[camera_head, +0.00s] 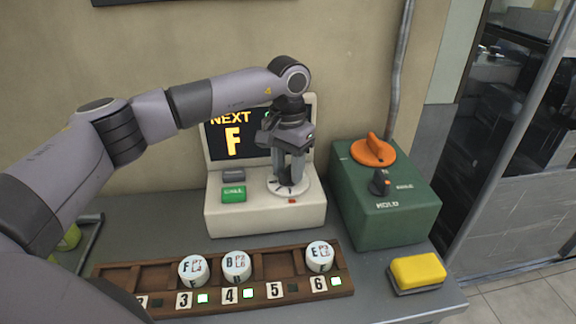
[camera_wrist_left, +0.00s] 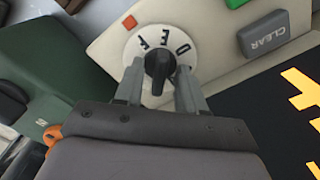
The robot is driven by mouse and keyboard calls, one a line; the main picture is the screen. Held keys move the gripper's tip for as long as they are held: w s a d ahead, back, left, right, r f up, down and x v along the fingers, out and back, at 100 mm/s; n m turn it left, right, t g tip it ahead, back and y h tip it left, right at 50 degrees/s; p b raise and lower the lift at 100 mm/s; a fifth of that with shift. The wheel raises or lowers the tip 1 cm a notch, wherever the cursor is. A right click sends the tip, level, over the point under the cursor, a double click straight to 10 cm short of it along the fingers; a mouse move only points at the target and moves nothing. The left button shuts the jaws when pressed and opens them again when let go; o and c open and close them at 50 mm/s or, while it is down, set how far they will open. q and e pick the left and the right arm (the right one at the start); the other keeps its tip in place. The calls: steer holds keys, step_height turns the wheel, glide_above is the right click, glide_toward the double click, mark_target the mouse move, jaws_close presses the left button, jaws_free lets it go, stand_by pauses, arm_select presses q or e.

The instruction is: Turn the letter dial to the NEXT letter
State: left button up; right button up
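The letter dial (camera_wrist_left: 158,88) is a white disc with a black knob (camera_wrist_left: 158,66). It stands on the beige console (camera_head: 240,213). In the left wrist view the letters D, E and F show on the disc, and F lies nearest the small red mark (camera_wrist_left: 129,22). The screen (camera_head: 222,143) reads NEXT F. My left gripper (camera_head: 289,176) points down over the dial, with one finger on each side of the knob. The fingers are apart with narrow gaps beside the knob; firm contact is not visible. It partly hides the dial in the head view. My right gripper is not in view.
A green button (camera_head: 234,194) and grey CLEAR button (camera_head: 233,175) sit left of the dial. A green HOLD box (camera_head: 385,225) with an orange handle (camera_head: 374,150) stands close on the right. A wooden rack (camera_head: 220,303) with lettered discs lies in front, a yellow sponge (camera_head: 418,271) at right.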

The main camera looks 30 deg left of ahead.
mark_target(288, 167)
arm_select(q)
step_height(288, 167, up, 7)
steer(key=shift+r, duration=0.1)
stand_by(0.3)
stand_by(0.4)
